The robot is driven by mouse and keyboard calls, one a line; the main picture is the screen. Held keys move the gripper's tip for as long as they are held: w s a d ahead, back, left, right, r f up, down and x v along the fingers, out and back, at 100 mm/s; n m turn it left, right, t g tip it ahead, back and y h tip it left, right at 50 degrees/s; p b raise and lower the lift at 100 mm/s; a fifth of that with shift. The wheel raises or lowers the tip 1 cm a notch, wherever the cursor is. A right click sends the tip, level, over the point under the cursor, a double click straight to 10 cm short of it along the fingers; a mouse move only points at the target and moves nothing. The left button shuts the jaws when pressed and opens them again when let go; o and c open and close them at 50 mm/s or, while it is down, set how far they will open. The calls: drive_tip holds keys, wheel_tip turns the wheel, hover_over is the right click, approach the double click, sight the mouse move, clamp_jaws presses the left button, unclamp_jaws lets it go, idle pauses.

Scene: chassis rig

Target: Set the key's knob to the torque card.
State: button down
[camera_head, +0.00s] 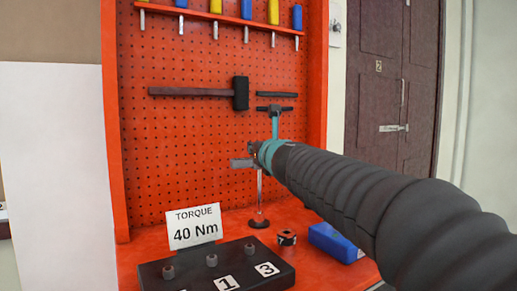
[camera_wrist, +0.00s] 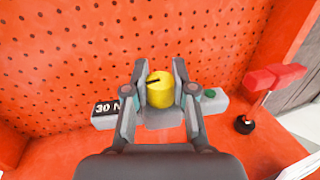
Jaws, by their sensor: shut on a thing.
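The torque card (camera_head: 194,228) reads "TORQUE 40 Nm" and stands upright on the bench in the head view. The key is a grey bar (camera_wrist: 211,105) in the wrist view, and its left end shows in the head view (camera_head: 240,163). Its dark readout (camera_wrist: 107,107) shows "30 N", with the rest hidden by a finger. The yellow knob (camera_wrist: 160,91) has a black mark on its top pointing left. My gripper (camera_wrist: 158,92) has its fingers on both sides of the knob, shut on it. A green button (camera_wrist: 209,94) sits right of the knob.
A black block (camera_head: 215,272) with bolts and number labels stands at the bench front. A small dark cube-like part (camera_head: 287,237) and a blue box (camera_head: 332,241) lie to its right. A hammer (camera_head: 205,92) hangs on the pegboard (camera_head: 180,135) behind.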

idle(0.4)
drive_tip(key=c, duration=0.9)
unclamp_jaws()
drive_tip(key=shift+v, duration=5.95)
drive_tip(key=shift+s, duration=0.1)
drive_tip(key=shift+a, duration=0.1)
